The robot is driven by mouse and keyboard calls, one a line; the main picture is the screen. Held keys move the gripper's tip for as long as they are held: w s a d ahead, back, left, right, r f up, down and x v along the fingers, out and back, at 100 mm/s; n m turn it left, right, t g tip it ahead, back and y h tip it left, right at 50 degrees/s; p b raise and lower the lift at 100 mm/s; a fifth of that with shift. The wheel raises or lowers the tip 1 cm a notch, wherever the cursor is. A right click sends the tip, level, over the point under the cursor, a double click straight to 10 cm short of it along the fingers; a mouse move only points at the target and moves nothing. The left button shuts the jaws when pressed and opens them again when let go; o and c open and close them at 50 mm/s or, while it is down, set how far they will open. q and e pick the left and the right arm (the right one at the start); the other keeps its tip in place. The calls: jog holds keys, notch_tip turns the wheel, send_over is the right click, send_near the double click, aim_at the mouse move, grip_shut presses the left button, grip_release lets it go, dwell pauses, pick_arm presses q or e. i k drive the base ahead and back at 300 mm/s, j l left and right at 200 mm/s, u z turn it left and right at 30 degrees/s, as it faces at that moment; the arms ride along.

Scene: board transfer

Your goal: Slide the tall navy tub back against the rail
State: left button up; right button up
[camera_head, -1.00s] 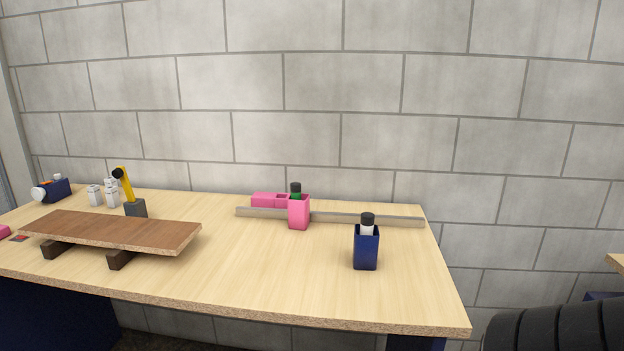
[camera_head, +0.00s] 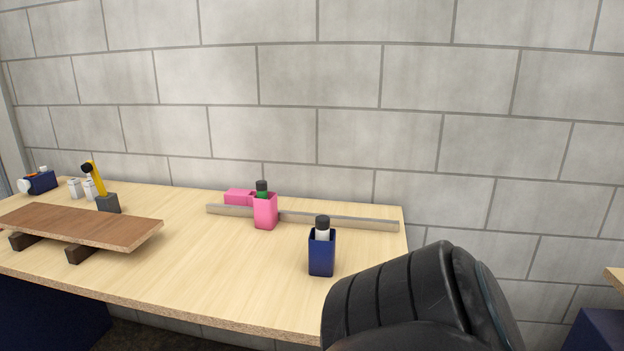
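The tall navy tub (camera_head: 321,256) stands upright on the right part of the table, with a white bottle with a black cap (camera_head: 322,227) in it. The rail (camera_head: 345,221) is a low grey strip along the back of the table. The tub stands in front of the rail, with bare tabletop between them. My arm, black and ribbed, covers the table's front right corner. Neither gripper's fingers show in the head view.
A pink tub (camera_head: 265,212) holding a green bottle stands at the rail, left of the navy tub. A brown board (camera_head: 75,226) rests on dark blocks at the left. White containers (camera_head: 75,188) and a yellow-handled item (camera_head: 97,178) stand behind it. The tabletop's middle (camera_head: 205,265) is clear.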

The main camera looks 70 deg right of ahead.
aim_at(321, 254)
jog(key=k+l+u, duration=0.4)
jog(key=k+l, duration=0.4)
jog(key=k, duration=0.15)
jog(key=k+l, duration=0.25)
jog(key=k, duration=0.2)
